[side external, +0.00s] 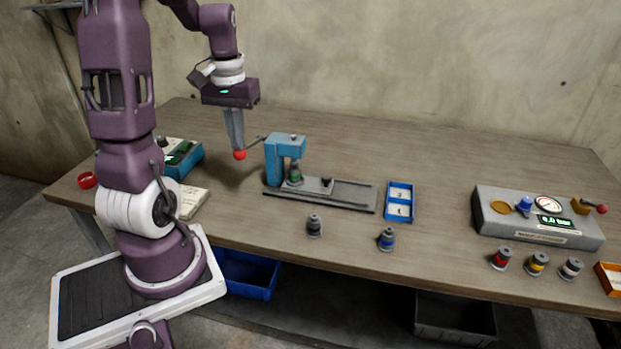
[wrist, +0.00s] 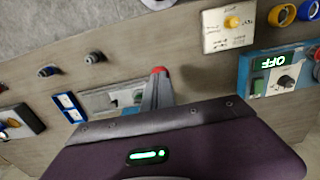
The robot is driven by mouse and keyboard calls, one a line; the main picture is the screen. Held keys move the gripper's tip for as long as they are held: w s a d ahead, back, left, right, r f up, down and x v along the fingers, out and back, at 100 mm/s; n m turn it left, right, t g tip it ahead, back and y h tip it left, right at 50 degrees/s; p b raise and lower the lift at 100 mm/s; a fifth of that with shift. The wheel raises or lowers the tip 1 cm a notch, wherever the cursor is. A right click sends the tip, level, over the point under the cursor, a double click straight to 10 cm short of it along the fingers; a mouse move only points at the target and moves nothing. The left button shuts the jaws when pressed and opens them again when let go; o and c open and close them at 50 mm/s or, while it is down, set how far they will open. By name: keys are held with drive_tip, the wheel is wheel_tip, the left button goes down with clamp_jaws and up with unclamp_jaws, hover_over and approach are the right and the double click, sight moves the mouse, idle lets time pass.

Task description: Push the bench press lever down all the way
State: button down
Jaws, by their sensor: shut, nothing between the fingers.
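The bench press (side external: 284,147) is a blue column on a grey base in the middle of the table. Its lever (side external: 256,139) is a thin dark rod reaching left from the press head, with a red ball knob (side external: 239,155) at its end. The rod slants slightly down toward the knob. My gripper (side external: 237,148) is shut and empty, pointing down, with its fingertips right at the top of the knob. Contact cannot be told for certain. In the wrist view the knob (wrist: 160,70) shows just beyond the fingertips (wrist: 158,80), which partly hide it.
A grey spool (side external: 314,226), a blue spool (side external: 387,239) and a blue tray (side external: 400,202) stand near the press. A teal box (side external: 184,157) is left of my gripper. A grey console (side external: 537,218) stands at the right. The table behind the press is clear.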

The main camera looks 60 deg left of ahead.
drive_tip(key=shift+r, duration=2.6)
drive_tip(key=w+d+r+m+t, duration=0.15)
drive_tip(key=d+r+m, duration=0.25)
drive_tip(key=d, duration=0.8)
drive_tip(key=s+d+m+t, duration=0.4)
drive_tip(key=s+d, duration=0.3)
drive_tip(key=d, duration=0.6)
drive_tip(key=shift+s+r+m, duration=0.2)
drive_tip(key=shift+r+m, duration=0.05)
drive_tip(key=shift+m, duration=0.25)
